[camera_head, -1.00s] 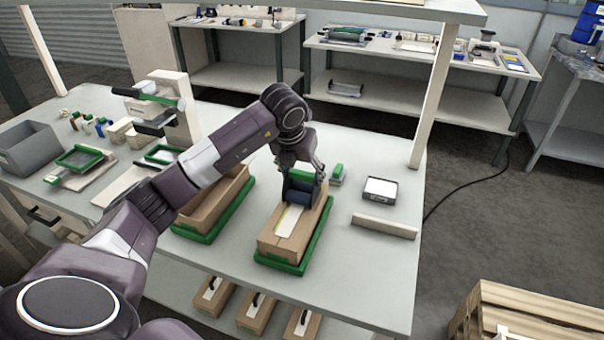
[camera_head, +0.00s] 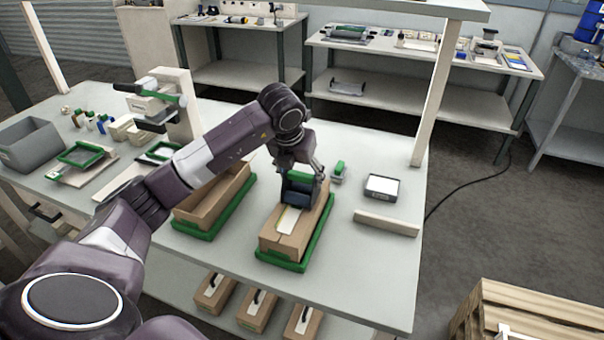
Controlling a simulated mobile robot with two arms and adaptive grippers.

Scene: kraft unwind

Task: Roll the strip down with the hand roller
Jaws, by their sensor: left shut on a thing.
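My left gripper (camera_head: 304,184) is shut on the hand roller (camera_head: 297,191), which has a dark drum and some green on it. The roller is over the far part of a cardboard box (camera_head: 278,242); the gripper hides part of it, and I cannot tell whether the drum touches. A pale strip (camera_head: 289,220) runs along the box top, with its near end showing. The box sits in a green tray (camera_head: 283,264). My right gripper is not in view.
An open cardboard box (camera_head: 196,207) in another green tray stands to the left. A small green-handled item (camera_head: 338,171), a white-topped block (camera_head: 382,187) and a pale bar (camera_head: 387,223) lie to the right. The table front is clear.

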